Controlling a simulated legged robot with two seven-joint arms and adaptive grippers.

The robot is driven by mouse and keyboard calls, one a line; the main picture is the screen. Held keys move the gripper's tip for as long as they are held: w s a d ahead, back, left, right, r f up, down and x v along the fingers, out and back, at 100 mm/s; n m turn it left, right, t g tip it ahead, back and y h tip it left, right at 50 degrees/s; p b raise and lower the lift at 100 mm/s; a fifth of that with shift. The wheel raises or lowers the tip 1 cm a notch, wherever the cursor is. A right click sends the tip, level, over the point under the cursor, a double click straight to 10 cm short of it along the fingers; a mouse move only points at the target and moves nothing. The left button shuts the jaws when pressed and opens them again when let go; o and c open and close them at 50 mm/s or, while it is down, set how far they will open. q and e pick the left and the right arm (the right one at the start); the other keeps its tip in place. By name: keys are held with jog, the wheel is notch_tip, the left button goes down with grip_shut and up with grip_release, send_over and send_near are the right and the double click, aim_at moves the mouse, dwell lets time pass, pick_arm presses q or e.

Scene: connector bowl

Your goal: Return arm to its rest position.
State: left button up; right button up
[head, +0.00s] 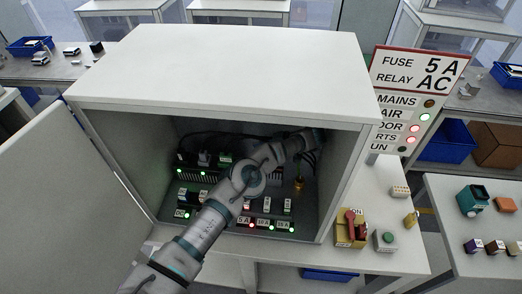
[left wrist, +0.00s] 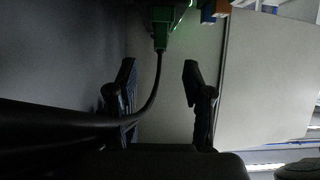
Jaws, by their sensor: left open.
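My left arm reaches from the bottom of the head view into the open white cabinet (head: 230,65). Its wrist end is near the cabinet's right inner wall, and the gripper is mostly hidden there. In the left wrist view my left gripper (left wrist: 160,85) is open, its two dark fingers well apart with nothing clamped between them. A green connector (left wrist: 162,25) with a black cable (left wrist: 155,88) is beyond the fingertips. The cable curves down and left close to the left finger; I cannot tell whether they touch. My right gripper is not in view.
The cabinet door (head: 75,180) stands open at left. Lit modules (head: 265,224) and cables fill the cabinet floor and back. A sign panel (head: 418,75) stands at right. A red switch on a yellow box (head: 350,230) and a green button (head: 386,239) sit on the bench outside.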

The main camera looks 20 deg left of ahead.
pick_arm(q)
jog(key=shift+w+d+r, duration=0.15)
jog(key=shift+d+r, duration=0.15)
jog(key=shift+d, duration=0.25)
jog(key=shift+a, duration=0.15)
